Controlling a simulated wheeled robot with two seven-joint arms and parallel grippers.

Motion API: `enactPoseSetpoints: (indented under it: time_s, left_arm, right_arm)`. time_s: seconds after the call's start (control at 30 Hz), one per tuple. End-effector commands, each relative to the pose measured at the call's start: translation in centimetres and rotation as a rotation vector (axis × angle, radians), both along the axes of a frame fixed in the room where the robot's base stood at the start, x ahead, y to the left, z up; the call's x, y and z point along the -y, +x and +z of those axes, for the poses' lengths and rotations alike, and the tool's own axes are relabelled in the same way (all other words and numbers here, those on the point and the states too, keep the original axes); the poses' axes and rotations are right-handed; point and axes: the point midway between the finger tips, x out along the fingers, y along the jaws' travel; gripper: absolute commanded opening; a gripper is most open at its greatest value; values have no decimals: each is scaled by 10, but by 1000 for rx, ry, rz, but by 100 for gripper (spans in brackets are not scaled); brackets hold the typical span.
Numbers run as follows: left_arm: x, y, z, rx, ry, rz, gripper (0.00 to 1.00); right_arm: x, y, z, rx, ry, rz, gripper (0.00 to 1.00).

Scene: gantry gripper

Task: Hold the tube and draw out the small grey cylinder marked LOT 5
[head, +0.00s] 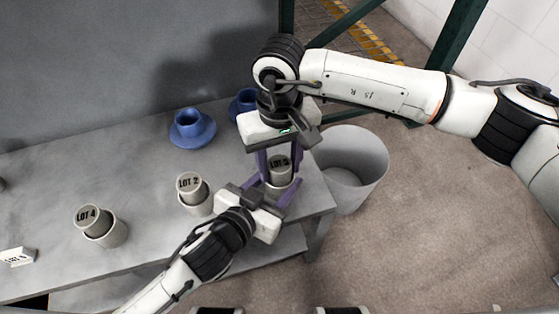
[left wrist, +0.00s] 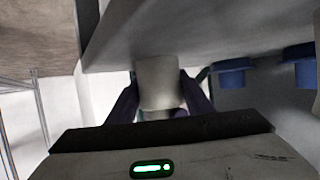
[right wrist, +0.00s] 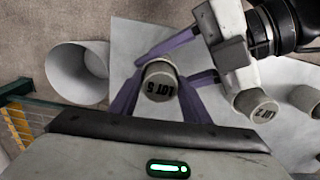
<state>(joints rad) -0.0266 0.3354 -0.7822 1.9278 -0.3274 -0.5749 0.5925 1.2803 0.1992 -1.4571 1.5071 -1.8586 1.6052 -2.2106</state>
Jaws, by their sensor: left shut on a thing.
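The small grey cylinder marked LOT 5 (head: 280,169) stands upright in the tube, its marked top showing; it also shows in the right wrist view (right wrist: 160,82). The pale tube (left wrist: 158,82) stands near the table's right end. My left gripper (head: 273,194) is shut on the tube from the front. My right gripper (head: 279,166) points down from above, its purple fingers on either side of the LOT 5 cylinder. In the right wrist view its fingers (right wrist: 160,95) look spread around the cylinder. The cylinder's lower part is hidden inside the tube.
Tubes with cylinders marked LOT 2 (head: 191,188) and LOT 4 (head: 92,218) stand to the left. A white label block (head: 18,257) lies at far left. Blue cups (head: 190,125) sit behind. A large pale bin (head: 350,165) stands on the floor beyond the table's right end.

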Motion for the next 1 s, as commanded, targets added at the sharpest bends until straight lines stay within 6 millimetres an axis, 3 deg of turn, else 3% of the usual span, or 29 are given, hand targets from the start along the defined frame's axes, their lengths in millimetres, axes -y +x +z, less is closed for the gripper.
enactPoseSetpoints:
  time_s: [0.03,0.23,1.0]
  left_arm:
    - [0,0,1,2,-1,0,24]
    - [0,0,1,2,-1,0,24]
    - [-1,0,-1,-2,2,1,24]
  right_arm:
    - [0,0,0,0,0,0,33]
    - [0,0,2,2,2,0,2]
    - [-1,0,31,1,3,1,2]
